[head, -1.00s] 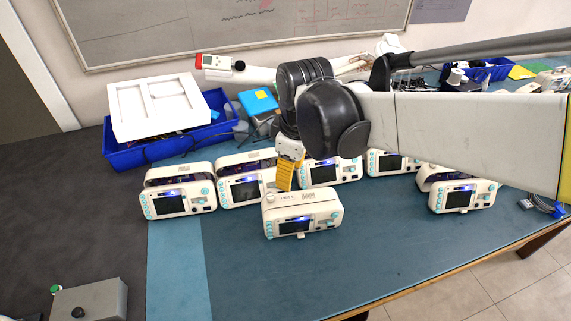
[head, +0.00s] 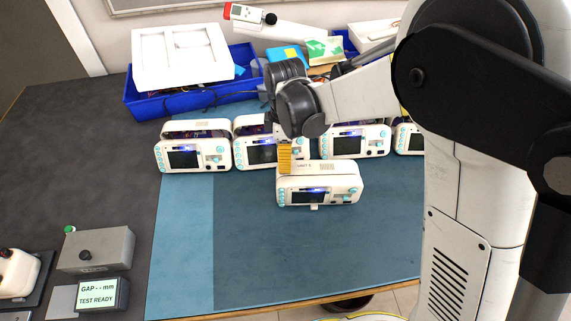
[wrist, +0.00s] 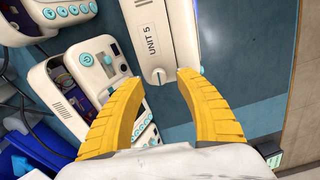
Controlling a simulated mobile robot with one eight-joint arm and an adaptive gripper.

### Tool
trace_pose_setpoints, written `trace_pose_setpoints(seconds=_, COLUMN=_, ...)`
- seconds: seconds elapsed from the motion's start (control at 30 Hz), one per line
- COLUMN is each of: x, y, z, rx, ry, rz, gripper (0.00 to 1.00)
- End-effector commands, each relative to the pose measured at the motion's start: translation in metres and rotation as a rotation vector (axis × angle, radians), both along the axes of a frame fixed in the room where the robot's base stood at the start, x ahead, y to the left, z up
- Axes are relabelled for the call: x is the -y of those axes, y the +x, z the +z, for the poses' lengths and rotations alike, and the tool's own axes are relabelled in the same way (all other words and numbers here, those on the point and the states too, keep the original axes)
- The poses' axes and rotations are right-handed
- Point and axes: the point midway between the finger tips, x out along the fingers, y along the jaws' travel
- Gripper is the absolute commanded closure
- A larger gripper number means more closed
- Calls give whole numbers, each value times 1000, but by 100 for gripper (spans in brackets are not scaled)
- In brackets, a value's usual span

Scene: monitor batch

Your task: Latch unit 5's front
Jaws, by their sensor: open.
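Unit 5 (head: 335,192) is a white monitor with a dark screen and teal buttons, standing in front of the row on the blue mat. Its top, lettered "UNIT 5" (wrist: 152,38), shows in the wrist view, with a round grey knob or catch (wrist: 159,76) near its end. A small white tab (head: 315,206) hangs below its front edge in the head view. My gripper (head: 285,160) points down at unit 5's left rear end. Its yellow fingers (wrist: 160,80) are apart, with the unit's end between or just beyond the tips. I cannot tell whether they touch it.
Several similar monitors stand close behind, including one at the left (head: 192,155) and one at the right (head: 355,142). A blue crate (head: 150,130) with white foam is at the back. A grey box (head: 97,250) and gap display (head: 102,295) sit front left. The mat front is clear.

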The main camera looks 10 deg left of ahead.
Motion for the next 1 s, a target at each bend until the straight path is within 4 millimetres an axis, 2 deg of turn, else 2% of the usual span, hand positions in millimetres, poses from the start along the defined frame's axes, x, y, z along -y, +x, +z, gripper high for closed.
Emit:
trace_pose_setpoints(seconds=0.03, x=0, y=0, z=-8, rx=0, ry=0, rz=0, gripper=59)
trace_pose_setpoints(seconds=0.13, x=0, y=0, z=-15, rx=0, ry=0, rz=-1, gripper=59)
trace_pose_setpoints(seconds=0.47, x=0, y=0, z=-16, rx=0, ry=0, rz=-1, gripper=60)
trace_pose_setpoints(seconds=0.5, x=0, y=0, z=-16, rx=0, ry=0, rz=-1, gripper=72)
trace_pose_setpoints(seconds=0.6, x=0, y=0, z=-16, rx=0, ry=0, rz=-1, gripper=100)
trace_pose_setpoints(seconds=1.0, x=0, y=0, z=-16, rx=0, ry=1, rz=-43, gripper=100)
